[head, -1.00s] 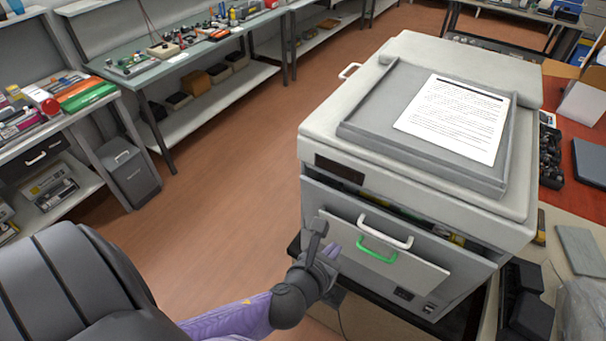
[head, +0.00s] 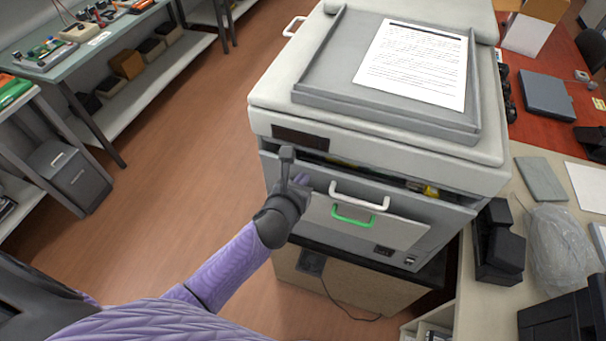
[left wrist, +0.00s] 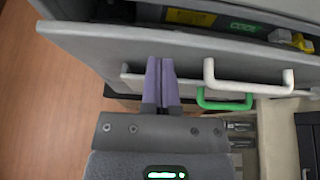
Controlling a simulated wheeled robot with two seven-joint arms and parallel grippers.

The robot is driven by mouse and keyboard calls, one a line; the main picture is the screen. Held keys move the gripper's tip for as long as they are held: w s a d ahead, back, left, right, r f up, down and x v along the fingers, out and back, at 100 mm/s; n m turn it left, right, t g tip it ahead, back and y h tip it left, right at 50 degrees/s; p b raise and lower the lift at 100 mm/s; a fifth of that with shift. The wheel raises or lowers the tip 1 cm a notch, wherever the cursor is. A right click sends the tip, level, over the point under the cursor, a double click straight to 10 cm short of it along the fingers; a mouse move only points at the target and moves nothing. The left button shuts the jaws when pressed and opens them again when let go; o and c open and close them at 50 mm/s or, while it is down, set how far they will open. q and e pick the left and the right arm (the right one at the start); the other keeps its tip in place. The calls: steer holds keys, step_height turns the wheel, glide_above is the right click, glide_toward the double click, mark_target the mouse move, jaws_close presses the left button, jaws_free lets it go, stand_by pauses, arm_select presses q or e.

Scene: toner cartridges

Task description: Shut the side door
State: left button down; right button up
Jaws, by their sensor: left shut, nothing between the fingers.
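The grey-white printer (head: 400,125) stands on a low cabinet. Its front panel (head: 295,178) leans out at the top, leaving a gap with yellow and green parts inside; the gap also shows in the left wrist view. Another white handle (head: 294,26) sticks out at the printer's far left side. I cannot tell which part is the side door. My left gripper (head: 303,180) is shut and empty, fingers up against or just before the panel, left of the white handle (left wrist: 247,88). My right gripper is out of view.
A paper sheet (head: 415,62) lies on the printer's top tray. Black blocks (head: 498,245) and a clear plastic bag (head: 560,250) lie on the table at right. A workbench (head: 85,35) and a grey bin (head: 68,178) stand at left. The floor between is clear.

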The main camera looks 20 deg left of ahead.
mark_target(308, 165)
arm_select(q)
steer(key=shift+w+a, duration=0.1)
steer(key=shift+w, duration=0.5)
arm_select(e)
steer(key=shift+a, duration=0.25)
arm_select(q)
steer(key=shift+w+r, duration=0.25)
steer(key=shift+w, duration=0.9)
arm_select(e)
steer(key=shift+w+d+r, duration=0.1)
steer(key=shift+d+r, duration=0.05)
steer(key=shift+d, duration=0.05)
arm_select(q)
steer(key=shift+s, duration=0.15)
